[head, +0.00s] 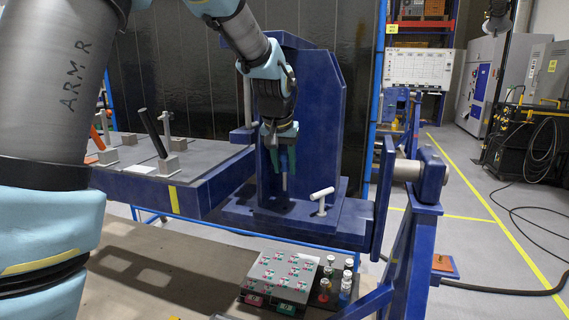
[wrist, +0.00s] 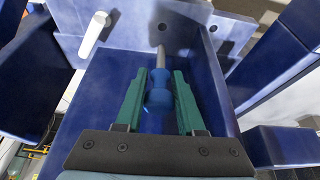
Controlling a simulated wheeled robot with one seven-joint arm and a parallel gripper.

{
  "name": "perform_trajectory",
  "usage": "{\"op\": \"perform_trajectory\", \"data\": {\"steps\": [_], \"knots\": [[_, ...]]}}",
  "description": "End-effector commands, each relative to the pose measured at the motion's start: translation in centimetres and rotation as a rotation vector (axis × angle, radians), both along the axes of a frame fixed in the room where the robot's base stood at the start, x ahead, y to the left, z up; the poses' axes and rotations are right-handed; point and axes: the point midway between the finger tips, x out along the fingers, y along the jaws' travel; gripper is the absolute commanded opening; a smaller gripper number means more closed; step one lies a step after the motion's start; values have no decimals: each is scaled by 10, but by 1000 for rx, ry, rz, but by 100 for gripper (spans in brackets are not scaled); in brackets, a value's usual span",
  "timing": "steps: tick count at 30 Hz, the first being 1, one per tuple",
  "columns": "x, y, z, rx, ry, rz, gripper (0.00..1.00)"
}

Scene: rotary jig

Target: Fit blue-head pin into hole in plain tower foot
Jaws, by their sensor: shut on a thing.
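My gripper (head: 284,158) is shut on the blue-head pin (head: 285,182), in front of the upright blue tower (head: 318,110). The pin's grey shank points down toward the tower foot (head: 240,213). In the wrist view, the green fingers of my gripper (wrist: 160,82) flank the blue head of the pin (wrist: 159,78). The grey shank reaches out beyond them, and its tip appears short of a dark hole (wrist: 162,27) in the foot. A second dark hole (wrist: 213,29) lies to its right. The exact gap between tip and surface cannot be told.
A white T-handled pin (head: 321,197) stands in the foot to the right. A blue table with clamps (head: 160,165) is at left. A grey block with red and green labels (head: 282,275) and several short pins (head: 345,285) sit in front. A blue stand (head: 409,240) is at right.

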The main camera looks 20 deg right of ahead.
Motion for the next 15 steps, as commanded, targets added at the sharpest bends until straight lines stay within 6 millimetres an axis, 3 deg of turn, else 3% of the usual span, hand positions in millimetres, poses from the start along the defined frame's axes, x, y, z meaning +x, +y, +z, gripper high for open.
{"op": "perform_trajectory", "data": {"steps": [9, 15], "knots": [[0, 0, -33, 0, 0, 0, 0], [0, 0, -42, 0, 0, 0, 0]]}}
